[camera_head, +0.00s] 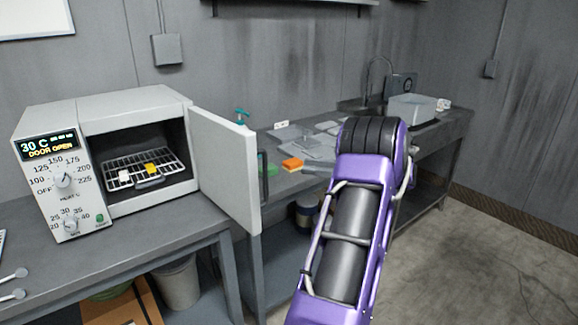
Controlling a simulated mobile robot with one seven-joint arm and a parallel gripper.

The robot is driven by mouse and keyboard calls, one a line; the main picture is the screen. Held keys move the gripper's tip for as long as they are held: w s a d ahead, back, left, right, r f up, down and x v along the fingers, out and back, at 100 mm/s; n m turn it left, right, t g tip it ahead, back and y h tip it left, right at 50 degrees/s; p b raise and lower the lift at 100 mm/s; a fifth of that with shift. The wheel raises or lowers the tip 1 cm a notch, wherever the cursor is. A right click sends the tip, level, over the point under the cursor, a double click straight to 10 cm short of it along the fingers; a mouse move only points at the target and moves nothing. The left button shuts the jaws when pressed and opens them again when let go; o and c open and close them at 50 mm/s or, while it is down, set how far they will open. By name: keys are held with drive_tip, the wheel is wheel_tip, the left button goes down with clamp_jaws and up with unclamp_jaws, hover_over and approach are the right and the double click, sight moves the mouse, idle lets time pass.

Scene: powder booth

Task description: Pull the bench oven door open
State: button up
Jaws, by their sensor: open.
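The bench oven (130,97) is a white box on the grey bench at the left. Its door (226,165) is hinged on the right side and stands wide open, swung out toward me. The oven display (48,146) reads 30 C and DOOR OPEN. A dark handle (264,178) shows at the door's outer face, partly hidden by the door edge. Inside, a wire rack (112,164) holds a yellow piece (151,169) and a white piece (124,176). My purple arm rises right of the door, apart from it in the picture.
A long bench with a sink (356,104) runs along the back wall. On it are an orange sponge (292,164), a pale tub (411,109) and flat trays. A bin (178,284) and a cardboard box (122,306) sit under the oven bench. The floor at right is clear.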

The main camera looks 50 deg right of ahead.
drive_tip(key=shift+v, duration=2.35)
